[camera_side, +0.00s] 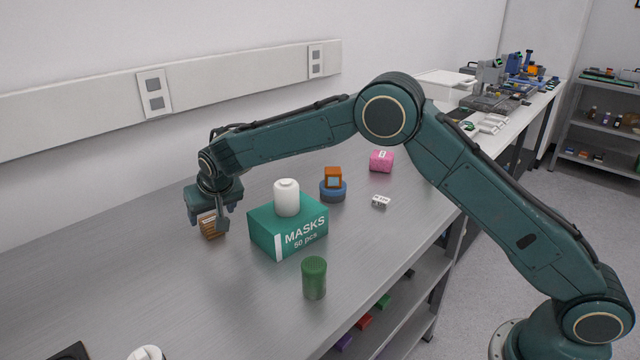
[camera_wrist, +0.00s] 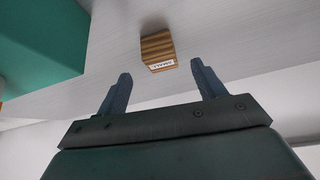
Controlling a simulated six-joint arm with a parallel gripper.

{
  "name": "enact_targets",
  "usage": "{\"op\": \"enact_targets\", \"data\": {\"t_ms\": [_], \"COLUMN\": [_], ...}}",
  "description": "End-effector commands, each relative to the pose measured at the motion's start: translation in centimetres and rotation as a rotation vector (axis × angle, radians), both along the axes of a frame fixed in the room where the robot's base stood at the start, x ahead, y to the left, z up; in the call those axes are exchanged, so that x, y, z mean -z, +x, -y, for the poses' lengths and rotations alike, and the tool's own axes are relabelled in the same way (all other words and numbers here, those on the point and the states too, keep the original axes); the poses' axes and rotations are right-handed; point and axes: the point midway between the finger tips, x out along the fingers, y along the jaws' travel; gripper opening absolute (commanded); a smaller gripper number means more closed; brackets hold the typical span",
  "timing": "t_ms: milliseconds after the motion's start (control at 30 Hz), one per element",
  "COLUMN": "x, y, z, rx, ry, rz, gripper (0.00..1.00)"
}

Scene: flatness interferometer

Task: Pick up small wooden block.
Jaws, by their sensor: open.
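The small wooden block (camera_side: 209,226) lies on the grey bench, left of the green masks box. It is brown with striped grain and a small white label, and it also shows in the wrist view (camera_wrist: 158,51). My gripper (camera_side: 209,219) is at the block in the side view, with a finger partly in front of it. In the wrist view my gripper (camera_wrist: 161,86) has its fingers spread apart with nothing between them. The block lies beyond the fingertips there, roughly centred between them. I cannot tell the exact height of the fingers over the bench.
The green masks box (camera_side: 262,236) stands close to the right of my gripper, with a white bottle (camera_side: 287,197) on top. A green cylinder (camera_side: 314,278) stands in front of it. An orange item (camera_side: 333,174) sits on a blue round base (camera_side: 333,195) behind.

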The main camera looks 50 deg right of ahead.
Motion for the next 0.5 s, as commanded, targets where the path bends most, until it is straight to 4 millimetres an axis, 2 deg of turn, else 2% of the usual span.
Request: {"op": "enact_targets", "data": {"t_ms": [500], "x": [1.19], "y": [0.79], "z": [0.12], "rx": [0.000], "ry": [0.000], "rz": [0.000], "gripper": [0.69]}}
